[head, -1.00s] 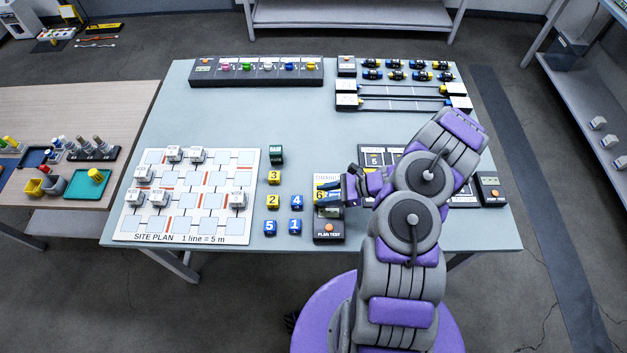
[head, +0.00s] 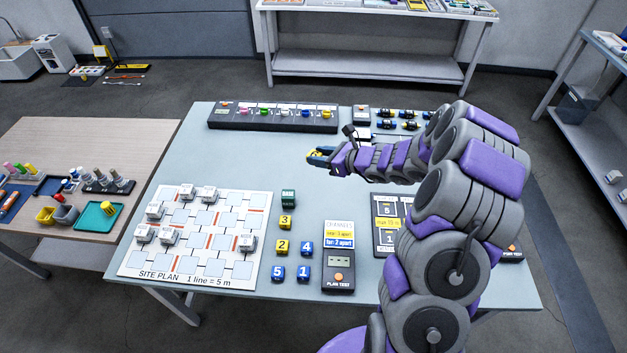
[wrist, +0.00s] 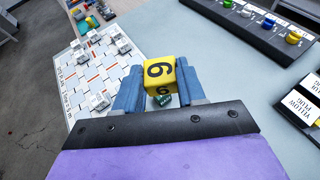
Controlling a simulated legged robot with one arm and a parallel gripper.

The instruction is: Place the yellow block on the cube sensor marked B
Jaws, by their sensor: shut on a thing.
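My gripper (head: 318,157) is shut on a yellow block (wrist: 161,73) marked 6, which sits between the blue fingers in the wrist view. It is raised over the table's back middle, to the right of the site plan (head: 185,222). Several white cube sensors stand on the plan, including one at the back (head: 207,193), one at the front left (head: 145,233) and one at the right (head: 246,242). Their letters are too small to read, so I cannot tell which is B. Other yellow blocks marked 3 (head: 286,222) and 2 (head: 282,246) rest beside the plan.
Blue blocks 4 (head: 306,248), 5 (head: 278,273) and 1 (head: 303,273) and a green BASE block (head: 288,198) stand near the plan. A plan test device (head: 339,275) is at the front. A dark rack (head: 270,118) lines the back edge.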

